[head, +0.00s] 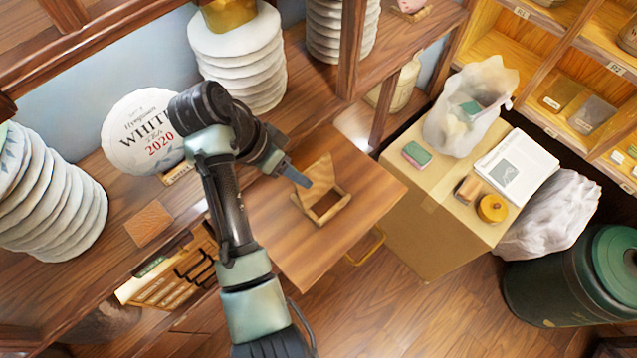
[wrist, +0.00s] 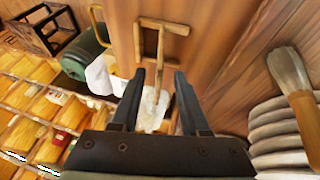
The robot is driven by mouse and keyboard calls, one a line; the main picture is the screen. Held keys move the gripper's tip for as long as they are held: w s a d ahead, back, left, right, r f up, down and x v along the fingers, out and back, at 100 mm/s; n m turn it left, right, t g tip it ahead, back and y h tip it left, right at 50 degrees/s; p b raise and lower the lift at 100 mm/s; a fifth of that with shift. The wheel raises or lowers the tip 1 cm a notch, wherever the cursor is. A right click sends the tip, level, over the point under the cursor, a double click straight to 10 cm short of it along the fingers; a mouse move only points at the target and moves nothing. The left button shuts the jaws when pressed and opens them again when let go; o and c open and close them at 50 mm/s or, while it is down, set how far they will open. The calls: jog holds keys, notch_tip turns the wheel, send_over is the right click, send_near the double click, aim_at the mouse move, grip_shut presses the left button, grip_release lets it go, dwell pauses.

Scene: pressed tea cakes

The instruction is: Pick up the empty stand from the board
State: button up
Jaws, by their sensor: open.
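The empty stand (head: 328,207) is a small wooden frame with a leaning back piece, standing on the brown wooden board (head: 375,192) in the head view. No tea cake rests on it. In the wrist view the stand (wrist: 148,27) is at top centre, and its back piece runs down between my fingers. My gripper (head: 302,180) is open and empty, just left of the back piece in the head view. The open fingers show in the wrist view (wrist: 160,75), one on each side of the back piece. I cannot tell whether either finger touches it.
A cardboard box (head: 420,235) with a plastic bag and small items stands right of the board. The board around the stand is bare.

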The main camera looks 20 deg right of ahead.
aim_at(323, 194)
jog(key=p+x, duration=0.2)
jog(key=x, duration=0.7)
jog(key=shift+d+f, duration=0.1)
jog(key=shift+f, duration=0.1)
grip_shut()
